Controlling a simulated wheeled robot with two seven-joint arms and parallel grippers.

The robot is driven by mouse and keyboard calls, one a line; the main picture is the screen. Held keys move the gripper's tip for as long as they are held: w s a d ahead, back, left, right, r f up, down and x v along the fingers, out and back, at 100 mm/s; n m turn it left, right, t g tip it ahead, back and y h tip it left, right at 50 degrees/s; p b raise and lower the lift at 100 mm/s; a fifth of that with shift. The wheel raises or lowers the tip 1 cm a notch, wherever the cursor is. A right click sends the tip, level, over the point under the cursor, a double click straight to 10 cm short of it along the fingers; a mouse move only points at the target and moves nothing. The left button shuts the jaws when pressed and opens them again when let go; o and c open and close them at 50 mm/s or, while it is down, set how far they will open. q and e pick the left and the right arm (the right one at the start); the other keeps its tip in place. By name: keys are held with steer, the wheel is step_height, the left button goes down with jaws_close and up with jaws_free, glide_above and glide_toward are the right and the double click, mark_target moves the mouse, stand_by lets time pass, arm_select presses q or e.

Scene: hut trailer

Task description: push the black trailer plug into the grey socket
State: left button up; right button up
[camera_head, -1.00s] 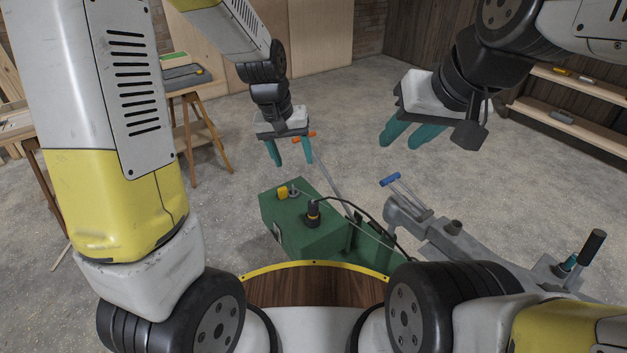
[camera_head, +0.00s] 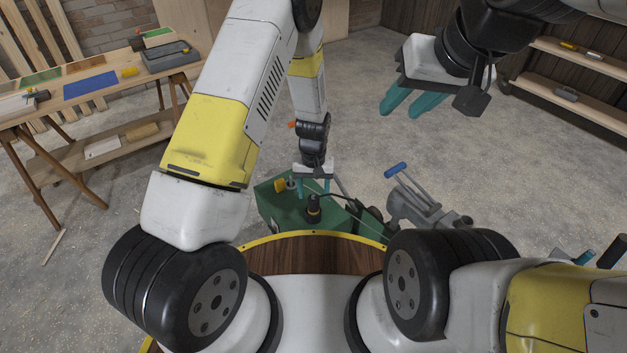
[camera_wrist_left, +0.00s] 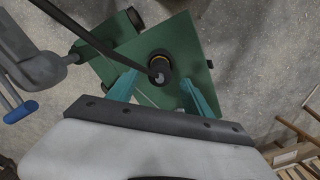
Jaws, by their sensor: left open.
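The black plug (camera_head: 313,204) stands upright on top of the green box (camera_head: 275,208), with a dark cable leaving its top. In the left wrist view the plug (camera_wrist_left: 159,66) shows from above, with a pale brownish ring around it. My left gripper (camera_head: 314,190) is open just above the box, its teal fingers on either side of the plug; I cannot tell whether they touch it. The grey socket (camera_head: 291,184), beside a yellow lid, sits on the box left of the plug. My right gripper (camera_head: 402,108) is open and empty, up to the right.
A grey trailer coupling (camera_head: 420,208) with a blue-handled lever (camera_head: 396,170) lies right of the box. A wooden workbench (camera_head: 120,72) stands at the left, and shelves (camera_head: 575,85) stand at the back right. The floor between them is clear.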

mark_target(314, 198)
arm_select(q)
step_height(314, 198, down, 4)
steer(key=shift+r, duration=0.25)
steer(key=shift+c, duration=0.2)
jaws_close()
steer(key=shift+r, duration=0.1)
